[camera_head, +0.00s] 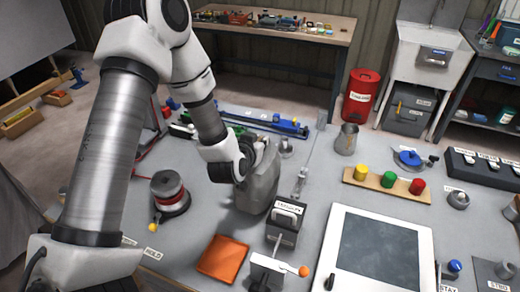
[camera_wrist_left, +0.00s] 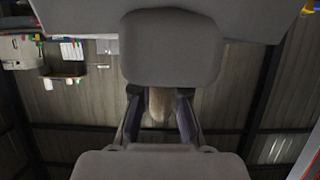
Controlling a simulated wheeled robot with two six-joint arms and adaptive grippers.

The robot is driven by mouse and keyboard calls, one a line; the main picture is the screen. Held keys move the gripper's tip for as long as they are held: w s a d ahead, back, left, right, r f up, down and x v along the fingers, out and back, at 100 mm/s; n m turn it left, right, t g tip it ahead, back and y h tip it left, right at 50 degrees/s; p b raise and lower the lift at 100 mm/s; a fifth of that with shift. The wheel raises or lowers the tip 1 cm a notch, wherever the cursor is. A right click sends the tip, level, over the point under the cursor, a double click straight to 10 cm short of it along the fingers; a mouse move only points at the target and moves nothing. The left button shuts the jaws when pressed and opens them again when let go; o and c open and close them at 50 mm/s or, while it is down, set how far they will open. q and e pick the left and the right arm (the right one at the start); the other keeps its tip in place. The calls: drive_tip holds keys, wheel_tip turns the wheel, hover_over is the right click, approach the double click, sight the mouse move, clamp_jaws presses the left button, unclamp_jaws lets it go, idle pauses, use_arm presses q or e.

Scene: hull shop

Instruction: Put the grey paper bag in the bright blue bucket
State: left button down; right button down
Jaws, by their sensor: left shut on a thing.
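The grey paper bag (camera_head: 262,188) is upright in the middle of the bench in the head view. My left gripper (camera_head: 246,158) is at its upper left side and shut on it; my wrist partly hides this side. I cannot tell whether the bag's base touches the bench. In the left wrist view the left gripper's fingers (camera_wrist_left: 160,105) close around a pale tan piece, below a large grey shape. No bright blue bucket shows in either view. My right gripper is not in view.
A black labelled box (camera_head: 286,222) stands right beside the bag. An orange tray (camera_head: 222,258) and a red cable reel (camera_head: 170,192) lie to the front and left. A white-framed panel (camera_head: 378,250) is at right. A red bin (camera_head: 361,94) stands behind the bench.

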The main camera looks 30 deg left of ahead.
use_arm(q)
wheel_tip(320, 180, down, 3)
drive_tip(key=shift+w+f, duration=0.1)
drive_tip(key=c, duration=1.2)
unclamp_jaws()
drive_tip(key=shift+f, duration=0.1)
